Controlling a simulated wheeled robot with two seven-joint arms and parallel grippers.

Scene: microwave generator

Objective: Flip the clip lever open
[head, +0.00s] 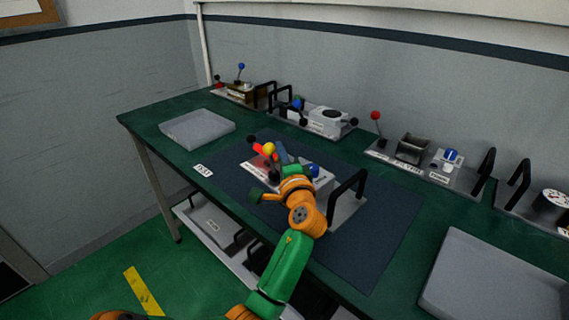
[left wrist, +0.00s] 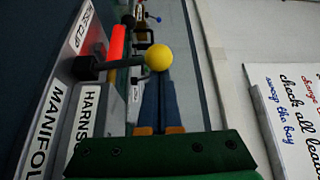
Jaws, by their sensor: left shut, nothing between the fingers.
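The clip lever is a dark rod with a yellow ball (head: 269,149) at its end, on the fixture (head: 257,168) on the dark mat. In the left wrist view the yellow ball (left wrist: 159,58) sits at the fingertips, and its rod runs left to a dark pivot (left wrist: 88,67) beside the label "HOSE CLIP" (left wrist: 92,24). My left gripper (head: 281,153) has its blue fingers together and empty, close to the ball; it also shows in the left wrist view (left wrist: 159,82). I cannot tell whether they touch. My arm hides part of the fixture. My right gripper is not in view.
A red part (left wrist: 118,42) stands close to the lever. A black handle (head: 347,187) rises right of my wrist. Other lever fixtures (head: 325,121) line the back of the bench. Grey trays lie at the left (head: 197,128) and front right (head: 490,283). The mat's right side (head: 385,225) is clear.

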